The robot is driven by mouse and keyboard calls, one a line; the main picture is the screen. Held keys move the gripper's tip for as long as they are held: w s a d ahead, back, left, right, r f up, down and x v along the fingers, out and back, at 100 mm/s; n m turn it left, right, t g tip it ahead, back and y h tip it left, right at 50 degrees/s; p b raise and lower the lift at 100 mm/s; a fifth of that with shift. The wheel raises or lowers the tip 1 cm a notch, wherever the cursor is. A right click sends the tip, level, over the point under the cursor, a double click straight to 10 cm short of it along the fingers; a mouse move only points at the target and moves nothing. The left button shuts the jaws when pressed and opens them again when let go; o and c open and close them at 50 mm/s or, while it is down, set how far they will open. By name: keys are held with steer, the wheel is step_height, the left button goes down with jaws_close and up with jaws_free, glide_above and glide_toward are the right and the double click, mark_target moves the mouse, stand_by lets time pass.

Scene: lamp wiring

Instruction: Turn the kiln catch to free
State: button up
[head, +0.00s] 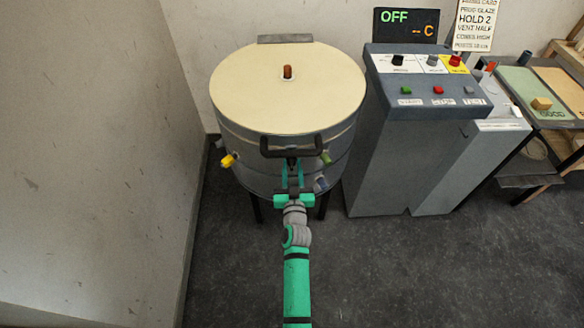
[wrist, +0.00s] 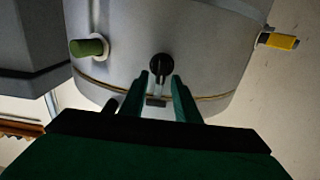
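The kiln (head: 240,135) is a grey metal drum with a cream lid (head: 288,90). In the wrist view its wall (wrist: 215,50) fills the upper middle. The kiln catch (wrist: 161,66) has a dark round hub and a short pale stem ending in a dark tip. My gripper (wrist: 160,86) is open, with one green finger on each side of the stem. A gap shows between fingers and stem; I cannot tell whether either touches. In the head view my gripper (head: 292,172) is at the kiln's front, below the black lid handle (head: 291,147), and hides the catch.
A yellow plug (head: 228,161) and a green plug (head: 326,157) stick out of the kiln wall on either side. A grey control cabinet (head: 395,150) stands to the right, under a display reading OFF (head: 405,23). A bare wall is at left. Dark floor is clear in front.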

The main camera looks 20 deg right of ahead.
steer(key=c, duration=0.7)
steer(key=shift+m, duration=0.3)
steer(key=m, duration=0.3)
steer(key=d+m, duration=0.1)
steer(key=m, duration=0.2)
steer(key=shift+s+f, duration=0.1)
steer(key=shift+f, duration=0.1)
steer(key=m, duration=0.3)
steer(key=f+m, duration=0.1)
steer(key=m, duration=0.7)
steer(key=shift+s+d+f, duration=0.1)
steer(key=shift+d+f, duration=0.1)
steer(key=shift+d, duration=0.15)
steer(key=shift+m, duration=0.3)
